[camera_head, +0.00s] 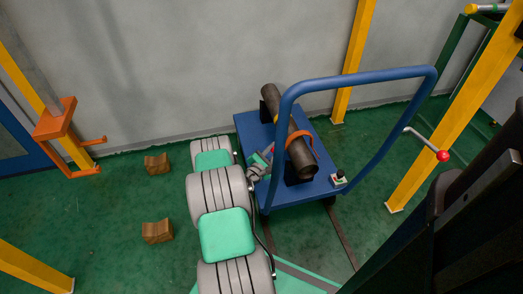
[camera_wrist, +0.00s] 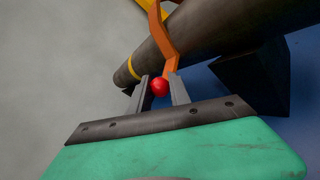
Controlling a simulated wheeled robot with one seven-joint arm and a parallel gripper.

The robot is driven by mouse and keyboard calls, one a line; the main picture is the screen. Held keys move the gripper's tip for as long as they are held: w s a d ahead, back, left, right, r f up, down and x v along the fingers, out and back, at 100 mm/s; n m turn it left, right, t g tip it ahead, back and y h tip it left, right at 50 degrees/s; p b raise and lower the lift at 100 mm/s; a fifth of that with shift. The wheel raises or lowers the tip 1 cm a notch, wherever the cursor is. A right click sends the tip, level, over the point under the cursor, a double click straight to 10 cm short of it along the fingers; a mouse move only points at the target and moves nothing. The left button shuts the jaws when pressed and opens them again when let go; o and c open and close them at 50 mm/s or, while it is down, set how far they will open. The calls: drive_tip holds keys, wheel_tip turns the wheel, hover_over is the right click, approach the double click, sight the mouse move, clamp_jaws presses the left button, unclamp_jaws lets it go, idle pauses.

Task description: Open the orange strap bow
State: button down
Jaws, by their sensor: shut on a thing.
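The orange strap bow (camera_head: 298,138) arches over a dark brown pipe (camera_head: 281,112) lying on a blue cart. In the wrist view the bow (camera_wrist: 163,36) crosses the pipe (camera_wrist: 197,32) and ends in a red ball knob (camera_wrist: 159,87). My gripper (camera_wrist: 158,91) has its two grey fingers shut on this knob, one on each side. In the head view my gripper (camera_head: 261,163) is at the left side of the pipe, and the knob is hidden there. I cannot tell whether the bow has lifted off the pipe.
The blue cart (camera_head: 305,192) has a tall blue handle (camera_head: 365,76) arching over its right side. A red-knobbed lever (camera_head: 443,156) sticks out from a yellow post (camera_head: 434,130). Wooden blocks (camera_head: 157,163) lie on the green floor at left. An orange bracket (camera_head: 56,119) stands farther left.

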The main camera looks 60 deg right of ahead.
drive_tip(key=r, duration=0.1)
drive_tip(key=s+d+r, duration=0.1)
drive_tip(key=r, duration=0.1)
drive_tip(key=shift+s+d+r, duration=0.1)
drive_tip(key=shift+s+d, duration=0.05)
drive_tip(key=c, duration=1.2)
unclamp_jaws()
drive_tip(key=shift+c, duration=0.2)
drive_tip(key=shift+f, duration=0.2)
drive_tip(key=shift+s+a+f, duration=0.1)
drive_tip(key=shift+a+f, duration=0.1)
